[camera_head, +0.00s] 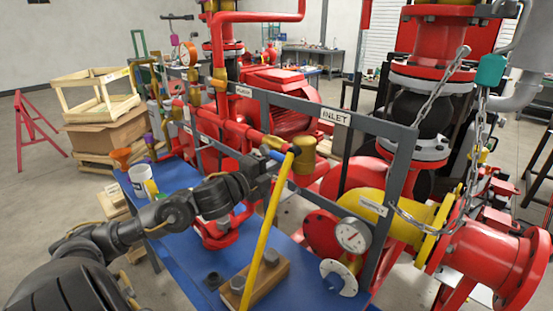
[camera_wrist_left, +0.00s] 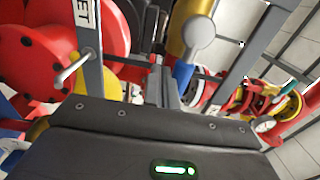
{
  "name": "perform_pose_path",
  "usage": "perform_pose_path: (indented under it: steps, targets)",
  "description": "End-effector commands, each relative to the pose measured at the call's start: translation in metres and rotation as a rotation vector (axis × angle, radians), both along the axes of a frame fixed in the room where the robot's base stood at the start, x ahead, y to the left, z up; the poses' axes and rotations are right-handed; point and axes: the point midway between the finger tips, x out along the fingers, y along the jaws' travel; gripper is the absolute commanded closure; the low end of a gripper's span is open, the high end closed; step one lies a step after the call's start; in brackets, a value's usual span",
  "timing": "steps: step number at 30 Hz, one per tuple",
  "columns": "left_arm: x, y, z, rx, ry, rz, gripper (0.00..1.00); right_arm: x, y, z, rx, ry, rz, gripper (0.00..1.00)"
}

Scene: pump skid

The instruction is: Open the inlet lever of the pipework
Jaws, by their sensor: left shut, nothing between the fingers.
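The inlet lever has a blue grip (camera_head: 277,155) and sits at a brass valve (camera_head: 303,155) on the red pipe, below the INLET sign (camera_head: 335,117). In the left wrist view the blue grip (camera_wrist_left: 183,72) hangs from a grey rounded end beside the brass body (camera_wrist_left: 185,30). My left gripper (camera_head: 263,170) is shut and empty, close beside the blue grip. In the left wrist view its fingers (camera_wrist_left: 160,85) are just left of the grip; I cannot tell whether they touch it. My right gripper is not in view.
A grey frame (camera_head: 401,165), a gauge (camera_head: 352,235) and a hanging chain (camera_head: 475,150) stand to the right. A white bucket (camera_head: 142,180) stands on the blue base's left.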

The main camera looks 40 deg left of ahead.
Motion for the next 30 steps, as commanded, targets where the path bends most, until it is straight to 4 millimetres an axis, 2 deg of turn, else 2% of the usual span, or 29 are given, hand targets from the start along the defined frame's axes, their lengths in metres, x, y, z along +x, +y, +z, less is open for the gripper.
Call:
perform_pose_path:
  steps: [9, 16, 30]
  targets:
    - [0.000, 0.001, -0.013, 0.000, 0.001, 0.001, 1.00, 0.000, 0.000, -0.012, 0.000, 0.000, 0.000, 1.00]
    - [-0.003, 0.001, -0.014, 0.001, 0.002, 0.001, 1.00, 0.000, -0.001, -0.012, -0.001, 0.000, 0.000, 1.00]
    - [-0.051, 0.005, -0.014, -0.001, 0.005, 0.000, 1.00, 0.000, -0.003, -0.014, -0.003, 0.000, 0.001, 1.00]
